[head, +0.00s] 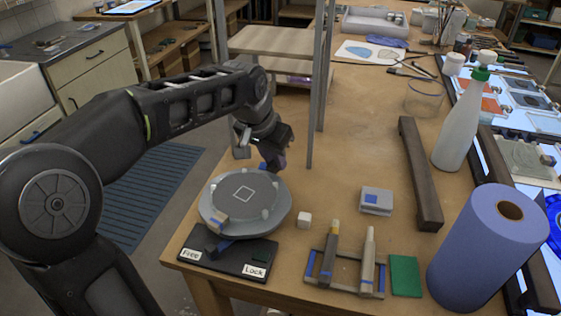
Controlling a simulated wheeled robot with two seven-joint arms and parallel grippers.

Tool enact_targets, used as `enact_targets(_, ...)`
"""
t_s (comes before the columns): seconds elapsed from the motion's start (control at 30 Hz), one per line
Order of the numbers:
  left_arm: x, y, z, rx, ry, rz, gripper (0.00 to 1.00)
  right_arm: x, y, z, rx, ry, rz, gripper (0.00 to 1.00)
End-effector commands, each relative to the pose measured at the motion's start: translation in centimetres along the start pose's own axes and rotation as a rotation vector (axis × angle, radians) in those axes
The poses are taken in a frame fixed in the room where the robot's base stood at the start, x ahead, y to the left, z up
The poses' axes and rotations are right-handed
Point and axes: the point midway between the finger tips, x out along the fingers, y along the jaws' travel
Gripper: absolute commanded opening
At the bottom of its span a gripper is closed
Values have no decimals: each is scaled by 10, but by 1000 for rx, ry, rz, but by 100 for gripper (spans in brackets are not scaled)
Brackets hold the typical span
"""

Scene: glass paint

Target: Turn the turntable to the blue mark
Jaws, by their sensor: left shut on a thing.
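The round grey turntable (229,190) sits on a dark base (229,256) near the table's front left edge. My right gripper is out of view.
A white cube (305,219), a rack with two tools (345,272), a green pad (405,276) and a grey block with a blue square (376,200) lie to the right. A blue roll (470,255), bottle (460,125) and dark bar (420,175) stand farther right. Metal posts rise behind.

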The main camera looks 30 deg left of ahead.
Motion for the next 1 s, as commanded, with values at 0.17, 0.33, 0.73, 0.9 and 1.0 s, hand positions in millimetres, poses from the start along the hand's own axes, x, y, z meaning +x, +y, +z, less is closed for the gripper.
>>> enact_targets(0.17,0,-10,0,-80,3,-34,0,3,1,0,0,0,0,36)
enact_targets(0.33,-1,-19,1,-152,2,-64,0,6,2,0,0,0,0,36)
enact_targets(0.73,-2,-32,4,-253,2,-105,0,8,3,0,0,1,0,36)
enact_targets(0.9,-2,-33,4,-265,1,-110,0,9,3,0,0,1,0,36)
enact_targets(1.0,-2,-33,4,-266,1,-110,0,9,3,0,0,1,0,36)
